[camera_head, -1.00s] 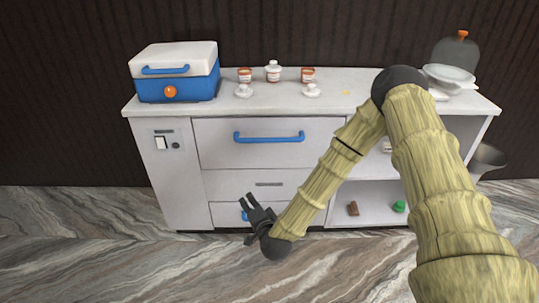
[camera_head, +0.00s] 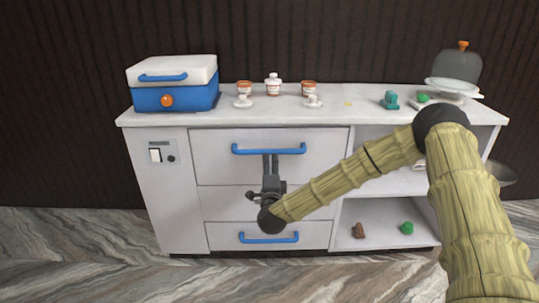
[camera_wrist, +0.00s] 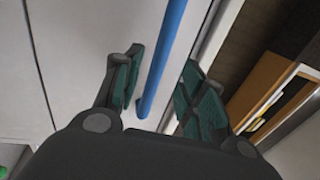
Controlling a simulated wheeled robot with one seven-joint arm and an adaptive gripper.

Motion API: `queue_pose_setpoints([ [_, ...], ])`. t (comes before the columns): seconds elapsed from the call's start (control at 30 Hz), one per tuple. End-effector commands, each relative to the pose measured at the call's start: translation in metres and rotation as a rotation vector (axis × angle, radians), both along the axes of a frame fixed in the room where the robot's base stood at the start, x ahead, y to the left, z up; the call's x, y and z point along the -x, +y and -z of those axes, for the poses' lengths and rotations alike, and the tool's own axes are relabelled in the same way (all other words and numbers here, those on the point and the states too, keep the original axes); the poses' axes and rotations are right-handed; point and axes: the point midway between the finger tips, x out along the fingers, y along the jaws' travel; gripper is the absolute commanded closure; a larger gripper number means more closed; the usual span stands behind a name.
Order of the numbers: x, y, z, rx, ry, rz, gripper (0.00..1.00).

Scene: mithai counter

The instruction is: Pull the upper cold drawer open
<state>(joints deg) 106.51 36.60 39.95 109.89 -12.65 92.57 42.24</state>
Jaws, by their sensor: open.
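The upper cold drawer (camera_head: 220,171) is a white front with a blue bar handle (camera_head: 268,149) near its top edge. It sits flush in the counter, shut. My gripper (camera_head: 270,160) is in front of this drawer, fingers pointing up at the handle's middle. In the wrist view my gripper (camera_wrist: 155,85) is open, with one dark green-padded finger on each side of the blue handle (camera_wrist: 163,55). The handle runs between the fingers. I cannot tell whether either finger touches it.
A lower drawer with a blue handle (camera_head: 268,238) is below. A blue cooler (camera_head: 176,97), small cups and a white jar (camera_head: 273,84) stand on the countertop (camera_head: 330,114). Open shelves (camera_head: 380,222) on the right hold small items. The marbled floor in front is clear.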

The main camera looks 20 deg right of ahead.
Motion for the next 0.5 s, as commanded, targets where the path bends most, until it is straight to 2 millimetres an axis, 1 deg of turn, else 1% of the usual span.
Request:
queue_pose_setpoints([
  [0.1, -0.019, -0.006, -0.003, 0.0, -0.002, 0.002, 0.59],
  [0.3, -0.046, -0.014, -0.009, 0.0, 0.0, 0.002, 0.59],
  [0.5, -0.062, -0.018, -0.012, 0.001, 0.001, 0.0, 0.59],
])
